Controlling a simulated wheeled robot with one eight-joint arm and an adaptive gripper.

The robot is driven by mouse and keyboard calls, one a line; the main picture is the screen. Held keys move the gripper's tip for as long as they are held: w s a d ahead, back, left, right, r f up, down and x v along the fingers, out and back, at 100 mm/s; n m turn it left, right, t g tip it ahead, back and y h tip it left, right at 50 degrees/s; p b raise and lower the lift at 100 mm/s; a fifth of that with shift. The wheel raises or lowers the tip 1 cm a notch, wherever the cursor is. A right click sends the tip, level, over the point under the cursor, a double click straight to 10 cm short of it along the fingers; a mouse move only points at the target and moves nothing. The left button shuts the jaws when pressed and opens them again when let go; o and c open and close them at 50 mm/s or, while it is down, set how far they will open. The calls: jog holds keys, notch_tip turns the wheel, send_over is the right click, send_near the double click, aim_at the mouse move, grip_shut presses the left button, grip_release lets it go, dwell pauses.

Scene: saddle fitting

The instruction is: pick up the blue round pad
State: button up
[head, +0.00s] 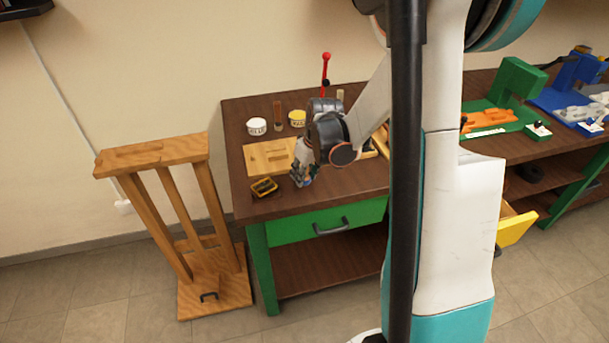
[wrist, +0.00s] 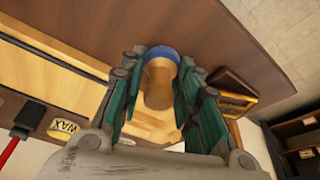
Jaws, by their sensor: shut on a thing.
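The blue round pad (wrist: 163,53) shows in the wrist view as a blue band at the far end of a rounded wooden body (wrist: 159,84). My gripper (wrist: 161,92) has its green fingers on both sides of that wooden body and is shut on it. In the head view my gripper (head: 302,175) points down near the front of the brown bench top. The pad cannot be told apart from the fingers there, and I cannot tell whether it touches the bench.
A black-and-yellow box (head: 264,187) lies left of my gripper; it also shows in the wrist view (wrist: 234,96). A pale wooden board (head: 267,156), a white tin (head: 256,127) and a yellow tin (head: 297,118) are behind. A wooden stand (head: 152,157) is left of the bench.

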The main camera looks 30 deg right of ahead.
notch_tip(320, 180, up, 18)
jog(key=p, duration=0.5)
jog(key=shift+r+p, duration=0.15)
jog(key=shift+p, duration=0.15)
